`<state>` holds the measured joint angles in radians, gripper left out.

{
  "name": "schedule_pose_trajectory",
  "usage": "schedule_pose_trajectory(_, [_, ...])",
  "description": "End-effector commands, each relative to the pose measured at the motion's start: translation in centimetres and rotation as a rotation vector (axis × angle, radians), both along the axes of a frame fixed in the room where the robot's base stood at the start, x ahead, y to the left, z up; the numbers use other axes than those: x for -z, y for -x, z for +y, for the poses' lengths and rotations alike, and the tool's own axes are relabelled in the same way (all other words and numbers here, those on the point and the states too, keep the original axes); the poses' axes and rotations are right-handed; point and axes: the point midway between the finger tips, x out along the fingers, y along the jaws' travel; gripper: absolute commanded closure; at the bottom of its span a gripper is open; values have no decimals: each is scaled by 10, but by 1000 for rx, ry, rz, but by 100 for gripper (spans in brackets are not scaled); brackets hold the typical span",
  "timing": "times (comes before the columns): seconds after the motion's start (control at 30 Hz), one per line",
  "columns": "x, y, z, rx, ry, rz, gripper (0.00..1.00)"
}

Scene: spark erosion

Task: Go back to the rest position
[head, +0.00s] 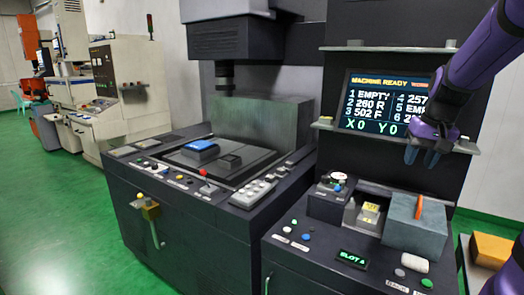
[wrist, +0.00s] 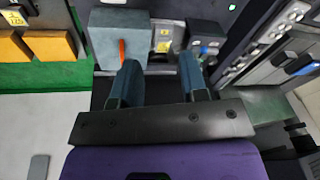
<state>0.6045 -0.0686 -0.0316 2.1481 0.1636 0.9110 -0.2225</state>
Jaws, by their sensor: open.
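My gripper (head: 423,156) hangs from my purple arm at the right of the head view, in front of the lower edge of the display screen (head: 384,103). In the wrist view my gripper (wrist: 160,85) shows two blue-grey fingers apart with nothing between them. Below it in the head view stands a grey block (head: 414,226) with an orange lever (head: 420,206) on the right console. The grey block (wrist: 118,40) and the orange lever (wrist: 122,52) also show ahead of the fingers in the wrist view. The gripper appears apart from them.
A dark machine with a blue piece (head: 201,146) on its bed stands at the middle. A shelf (head: 395,138) runs under the screen near my gripper. A white cylinder (head: 414,263) lies on the console. An orange block (head: 491,250) sits at the right. Green floor (head: 50,225) is free at the left.

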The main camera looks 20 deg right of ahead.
Motion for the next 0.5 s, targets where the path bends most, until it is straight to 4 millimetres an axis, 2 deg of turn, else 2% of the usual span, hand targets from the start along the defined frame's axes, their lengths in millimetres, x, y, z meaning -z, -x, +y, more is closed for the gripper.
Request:
schedule_pose_trajectory(0.03, [-9, 4, 23, -37, 17, -15, 60])
schedule_pose_trajectory(0.2, [-30, 24, 89, -141, 64, -59, 60])
schedule_pose_trajectory(0.37, [-41, 53, 142, -238, 101, -105, 60])
schedule_pose_trajectory(0.5, [-45, 84, 181, -320, 131, -152, 60])
